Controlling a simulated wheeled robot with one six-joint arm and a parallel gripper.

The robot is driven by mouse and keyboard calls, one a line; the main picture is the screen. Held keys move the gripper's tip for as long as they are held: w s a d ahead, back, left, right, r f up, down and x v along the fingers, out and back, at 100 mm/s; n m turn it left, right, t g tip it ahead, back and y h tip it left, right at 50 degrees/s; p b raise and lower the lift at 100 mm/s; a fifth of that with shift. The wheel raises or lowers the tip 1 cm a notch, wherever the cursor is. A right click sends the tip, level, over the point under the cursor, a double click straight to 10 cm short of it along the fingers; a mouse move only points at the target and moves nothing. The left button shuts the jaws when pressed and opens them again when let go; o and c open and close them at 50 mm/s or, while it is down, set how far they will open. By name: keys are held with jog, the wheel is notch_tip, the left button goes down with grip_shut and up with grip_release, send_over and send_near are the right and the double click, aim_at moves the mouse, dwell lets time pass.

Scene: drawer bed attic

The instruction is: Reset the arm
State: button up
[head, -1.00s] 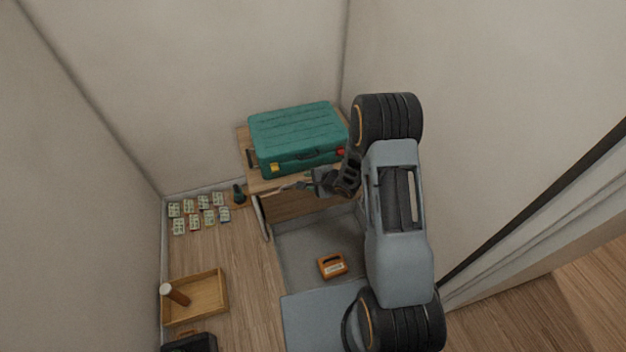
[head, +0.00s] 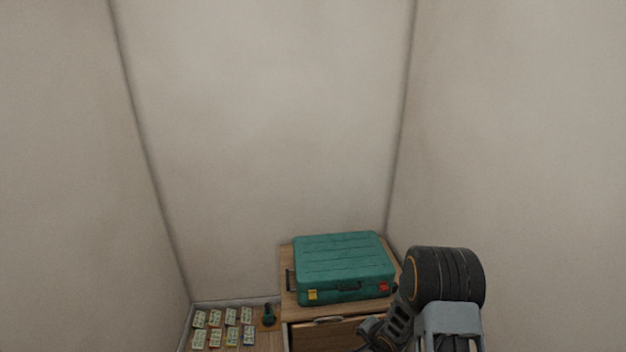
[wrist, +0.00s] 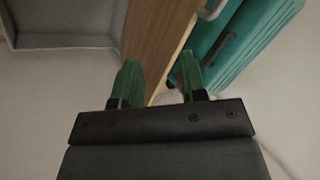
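My gripper (head: 370,338) is low in the head view, just right of the wooden cabinet's drawer handle (head: 329,320). Its tips are hard to make out there. In the wrist view my gripper (wrist: 160,86) shows two green-padded fingers standing apart with nothing between them. The teal suitcase (wrist: 238,42) is at the upper right of that view.
The teal suitcase (head: 345,266) lies shut on the cabinet top (head: 288,265). Several small cards (head: 231,316) and a dark green object (head: 268,314) lie left of the cabinet. Bare walls enclose the corner. A grey tray-like compartment (wrist: 65,42) shows at upper left in the wrist view.

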jog(key=s+d+r+n+g+h+p, duration=0.1)
jog(key=s+d+r+n+g+h, duration=0.15)
jog(key=s+r, duration=0.35)
jog(key=s+d+r+n+g+h, duration=0.2)
jog(key=s+r+n, duration=0.2)
jog(key=r, duration=0.3)
jog(key=s+a+r+n+p, duration=0.1)
jog(key=s+r, duration=0.2)
jog(key=r, duration=0.3)
jog(key=s+a+r+n+t+y, duration=0.1)
jog(key=s+a+r, duration=0.1)
jog(key=s+r, duration=0.2)
jog(key=s+a+r+n+t+y+p, duration=0.1)
jog(key=s+a+r, duration=0.1)
jog(key=r, duration=0.8)
jog(key=shift+s+r+p, duration=0.2)
jog(key=shift+s+p, duration=0.15)
jog(key=shift+s, duration=0.5)
jog(key=shift+d, duration=0.1)
